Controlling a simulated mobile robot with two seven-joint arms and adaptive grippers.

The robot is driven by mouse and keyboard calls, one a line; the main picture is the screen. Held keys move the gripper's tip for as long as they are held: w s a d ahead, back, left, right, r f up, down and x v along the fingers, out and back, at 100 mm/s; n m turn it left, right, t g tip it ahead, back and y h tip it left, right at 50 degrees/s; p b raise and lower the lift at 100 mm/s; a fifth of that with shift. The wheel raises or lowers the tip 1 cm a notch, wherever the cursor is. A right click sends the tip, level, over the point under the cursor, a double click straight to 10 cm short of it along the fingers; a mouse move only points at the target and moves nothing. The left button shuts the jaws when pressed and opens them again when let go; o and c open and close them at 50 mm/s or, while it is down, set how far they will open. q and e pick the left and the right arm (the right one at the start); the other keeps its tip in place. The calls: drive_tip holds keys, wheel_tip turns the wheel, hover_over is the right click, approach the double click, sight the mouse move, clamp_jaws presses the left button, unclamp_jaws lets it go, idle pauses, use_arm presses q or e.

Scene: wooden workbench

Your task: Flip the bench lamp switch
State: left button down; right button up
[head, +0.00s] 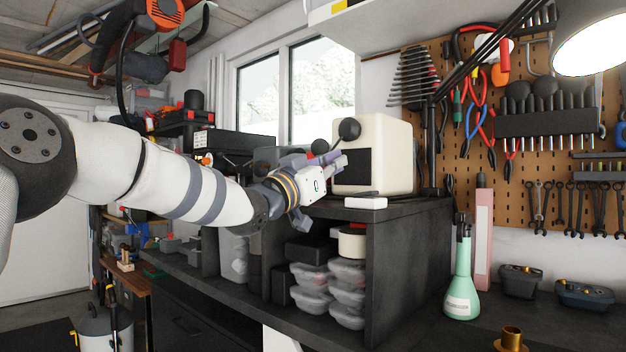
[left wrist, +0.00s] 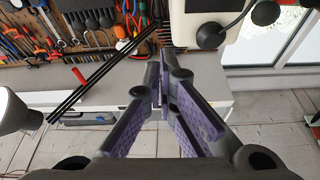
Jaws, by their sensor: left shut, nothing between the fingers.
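The bench lamp's shade (head: 592,42) hangs at the upper right of the head view, bright white inside, on a black arm (head: 487,50). In the left wrist view the shade (left wrist: 15,112) is at the left edge. A small flat white block (head: 366,203) lies at the front edge of the dark shelf; I cannot tell whether it is the lamp switch. My left gripper (head: 341,162) is shut and empty, in front of a cream box (head: 398,150) and above the block. Its purple-padded fingers meet in the left wrist view (left wrist: 161,88). My right gripper is out of view.
The dark shelf unit (head: 412,235) holds clear containers below. A green bottle (head: 461,275) and a brass piece (head: 511,338) stand on the bench at right. A pegboard of tools (head: 530,190) covers the wall behind. Black round knobs (head: 349,129) are close to my left gripper.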

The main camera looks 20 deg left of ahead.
use_arm(q)
drive_tip(key=d+f+v, duration=0.1)
drive_tip(key=v, duration=0.6)
drive_tip(key=shift+s+d, duration=0.15)
drive_tip(key=shift+s, duration=0.25)
drive_tip(key=shift+f, duration=0.2)
drive_tip(key=s+d+f+n+g+y, duration=0.1)
drive_tip(key=s+f+g, duration=0.15)
drive_tip(key=f, duration=1.05)
drive_tip(key=s+d+f+n+g+y, duration=0.15)
drive_tip(key=f+g, duration=0.25)
drive_tip(key=f, duration=1)
drive_tip(key=s+f+n+g+y, duration=0.1)
drive_tip(key=s+f+g+y, duration=0.15)
drive_tip(key=f, duration=1.05)
drive_tip(key=s+f+n+g, duration=0.2)
drive_tip(key=s+f+g, duration=0.4)
drive_tip(key=s+f, duration=1.2)
drive_tip(key=s+a+f+g+y, duration=0.1)
drive_tip(key=s+f+g, duration=0.1)
drive_tip(key=s, duration=1)
drive_tip(key=s+a+f+g+y, duration=0.1)
drive_tip(key=s+g, duration=0.4)
drive_tip(key=s, duration=0.7)
wheel_tip(320, 180, down, 2)
drive_tip(key=shift+a+f+y, duration=0.1)
drive_tip(key=shift+a+y, duration=0.3)
drive_tip(key=shift+a, duration=0.25)
